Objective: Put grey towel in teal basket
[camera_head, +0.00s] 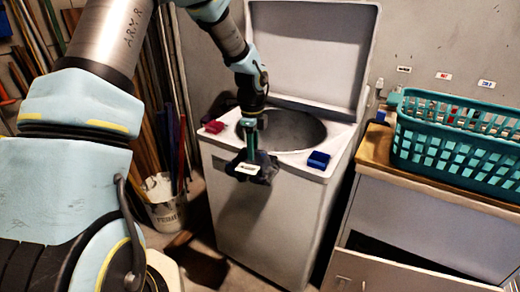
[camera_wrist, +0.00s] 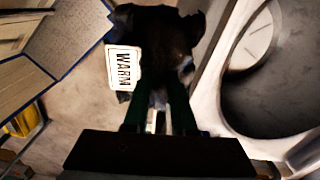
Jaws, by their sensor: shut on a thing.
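My gripper (camera_head: 250,156) is shut on a dark grey towel (camera_head: 262,170), which hangs bunched at the front edge of the washing machine's top in the head view. The teal basket (camera_head: 455,138) stands on the wooden counter at the right of the head view, apart from my gripper. Its inside is mostly hidden.
The white washing machine (camera_head: 262,215) has its lid raised and its round opening (camera_head: 295,130) showing. A red block (camera_head: 214,127) and a blue block (camera_head: 318,160) lie on its top. A bucket of poles (camera_head: 166,213) stands left. The wooden counter (camera_head: 378,147) is right, past a narrow gap.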

